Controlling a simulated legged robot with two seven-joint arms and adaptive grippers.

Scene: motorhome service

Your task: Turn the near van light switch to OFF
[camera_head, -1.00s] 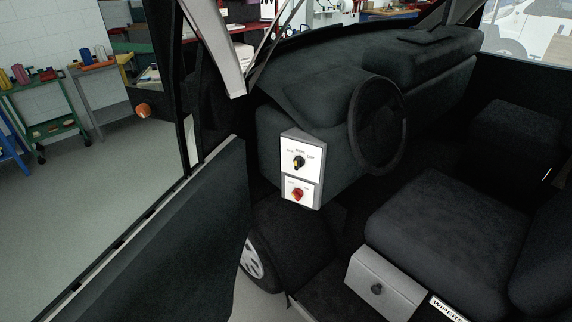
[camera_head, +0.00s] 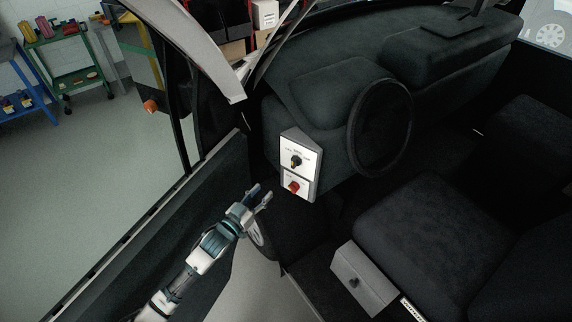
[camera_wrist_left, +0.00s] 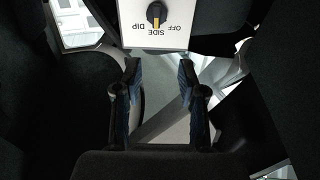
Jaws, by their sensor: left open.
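The light switch is a black knob (camera_head: 296,161) with a yellow mark on a white panel (camera_head: 287,153) at the near end of the dashboard. In the left wrist view the panel is upside down, with OFF, SIDE and DIP printed beside the knob (camera_wrist_left: 156,13). The yellow mark there lies towards SIDE. A red knob (camera_head: 293,187) sits below it on the same unit. My left gripper (camera_head: 262,193) is open and empty, below and left of the panel, apart from it. Its two fingers (camera_wrist_left: 158,78) show in the wrist view. My right gripper is not in view.
The steering wheel (camera_head: 380,127) stands right of the panel. The open door (camera_head: 190,215) lies to the left, below my left arm. A grey box with a black knob (camera_head: 364,277) is low by the seat (camera_head: 430,235). The space between gripper and panel looks clear.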

